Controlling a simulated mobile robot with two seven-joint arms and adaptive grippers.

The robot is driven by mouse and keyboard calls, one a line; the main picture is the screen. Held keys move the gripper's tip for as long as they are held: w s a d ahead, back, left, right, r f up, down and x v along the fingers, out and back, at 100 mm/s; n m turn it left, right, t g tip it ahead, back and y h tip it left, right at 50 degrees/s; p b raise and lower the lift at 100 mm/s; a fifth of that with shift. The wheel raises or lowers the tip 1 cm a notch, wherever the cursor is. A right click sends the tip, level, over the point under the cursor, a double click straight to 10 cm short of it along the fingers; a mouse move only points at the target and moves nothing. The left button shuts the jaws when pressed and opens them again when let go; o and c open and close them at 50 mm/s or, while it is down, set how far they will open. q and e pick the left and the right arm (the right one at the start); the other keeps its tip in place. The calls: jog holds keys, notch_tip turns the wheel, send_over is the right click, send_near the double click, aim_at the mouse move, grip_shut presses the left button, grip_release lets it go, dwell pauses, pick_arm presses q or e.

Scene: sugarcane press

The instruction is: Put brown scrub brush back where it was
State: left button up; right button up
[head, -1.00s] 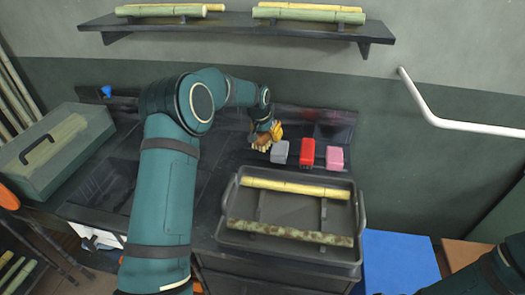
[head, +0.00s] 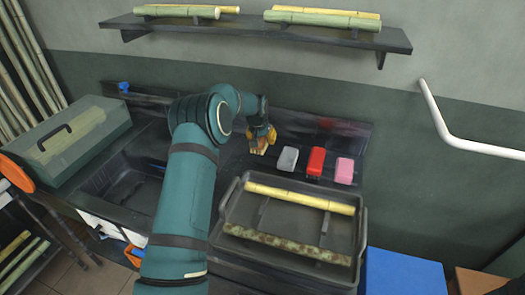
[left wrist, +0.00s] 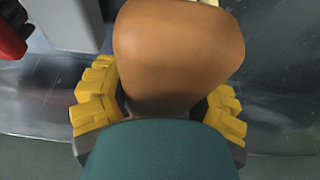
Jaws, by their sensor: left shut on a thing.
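The brown scrub brush (left wrist: 180,50) fills the middle of the left wrist view, between the yellow fingers of my left gripper (left wrist: 165,108). My left gripper is shut on it. In the head view the gripper (head: 262,136) is at the back of the counter, left of the grey brush, and the brown brush (head: 257,146) shows small and partly hidden below the fingers. I cannot tell whether the brush touches the counter. My right gripper is not in view.
A grey brush (head: 287,159), a red one (head: 316,162) and a pink one (head: 345,171) stand in a row to the right. A dark tray (head: 230,212) with two cane stalks is in front. A sink (head: 130,190) and green box (head: 70,140) are at the left. A shelf (head: 250,30) hangs above.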

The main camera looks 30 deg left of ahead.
pick_arm(q)
notch_tip(320, 180, down, 5)
jog(key=shift+f+b, duration=0.1)
jog(key=shift+b, duration=0.25)
jog(key=shift+f+b, duration=0.4)
jog(key=shift+f, duration=0.1)
jog(key=o, duration=1.1)
